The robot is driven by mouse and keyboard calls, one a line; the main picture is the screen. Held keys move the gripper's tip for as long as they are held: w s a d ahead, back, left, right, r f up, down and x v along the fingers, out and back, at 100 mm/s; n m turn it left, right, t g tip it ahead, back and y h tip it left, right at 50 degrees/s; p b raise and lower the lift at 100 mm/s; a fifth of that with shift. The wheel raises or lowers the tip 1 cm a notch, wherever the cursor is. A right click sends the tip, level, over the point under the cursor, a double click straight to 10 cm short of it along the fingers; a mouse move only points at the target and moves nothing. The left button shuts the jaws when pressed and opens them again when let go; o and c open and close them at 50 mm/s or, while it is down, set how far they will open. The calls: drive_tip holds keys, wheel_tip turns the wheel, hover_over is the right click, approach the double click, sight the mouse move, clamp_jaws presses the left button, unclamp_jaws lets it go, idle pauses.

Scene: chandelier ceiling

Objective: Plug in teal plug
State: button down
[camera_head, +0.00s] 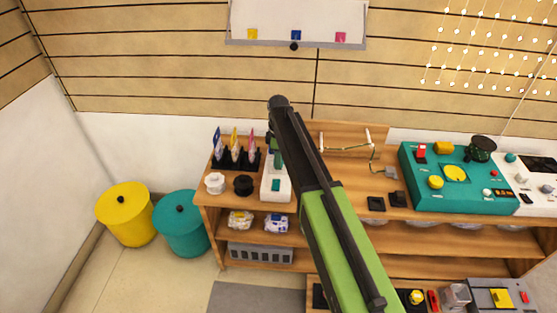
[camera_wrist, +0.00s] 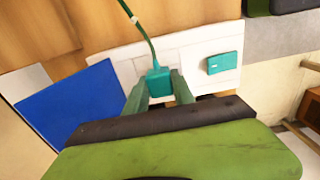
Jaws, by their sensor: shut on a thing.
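The teal plug (camera_wrist: 159,82) sits between the two green fingers of my gripper (camera_wrist: 158,90) in the wrist view, and the gripper is shut on it. A green cable (camera_wrist: 146,35) runs from the plug up to the top edge. Behind the plug is a white panel (camera_wrist: 118,72) with a teal rectangular piece (camera_wrist: 225,63) to the right. In the head view this white unit (camera_head: 268,194) stands on the wooden shelf, with a teal piece (camera_head: 276,185) on its front. The plug's contact end is hidden, so I cannot tell whether it is in a socket.
A blue panel (camera_wrist: 70,105) is left of the white panel in the wrist view. A white pot (camera_head: 215,183), a black pot (camera_head: 243,185) and a dark holder (camera_head: 236,160) stand left of the white unit. A teal console (camera_head: 462,190) occupies the right of the shelf (camera_head: 345,210).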

drive_tip(key=shift+f+b, duration=0.35)
drive_tip(key=shift+f, duration=0.05)
idle(0.4)
drive_tip(key=c, duration=0.6)
unclamp_jaws()
wheel_tip(320, 180, up, 8)
drive_tip(key=p, duration=0.7)
drive_tip(key=shift+f+p, duration=0.15)
drive_tip(key=shift+p, duration=0.2)
drive_tip(key=shift+f, duration=0.1)
clamp_jaws()
